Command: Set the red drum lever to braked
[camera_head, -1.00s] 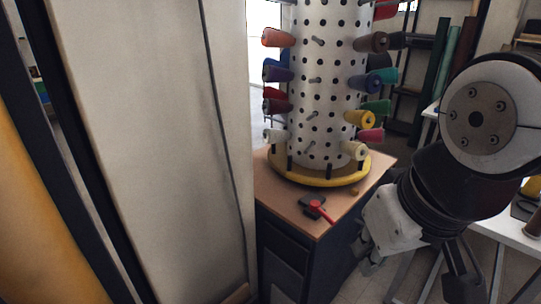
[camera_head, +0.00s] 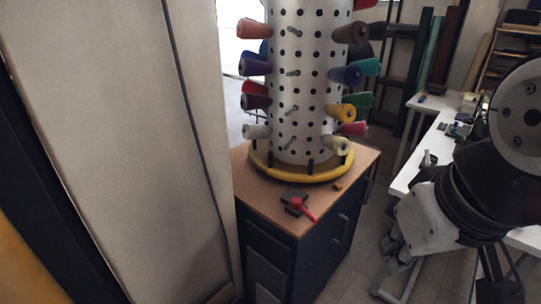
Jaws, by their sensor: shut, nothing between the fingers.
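The red drum lever (camera_head: 305,209) sits on a small black base (camera_head: 292,202) near the front corner of the wooden cabinet top. Its handle points toward the lower right, toward the front edge. The white dotted drum (camera_head: 305,85) stands upright behind it on a yellow ring base (camera_head: 300,174). My gripper (camera_head: 391,256) is at the lower right, beside the cabinet and well apart from the lever. It is shut and empty. Its fingers are small and dim in this view.
Several coloured thread spools, one yellow (camera_head: 342,113), stick out from the drum. A tall beige panel (camera_head: 130,130) rises close on the left. A white table (camera_head: 415,165) with small items stands at the right. A small brown piece (camera_head: 337,187) lies on the cabinet top.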

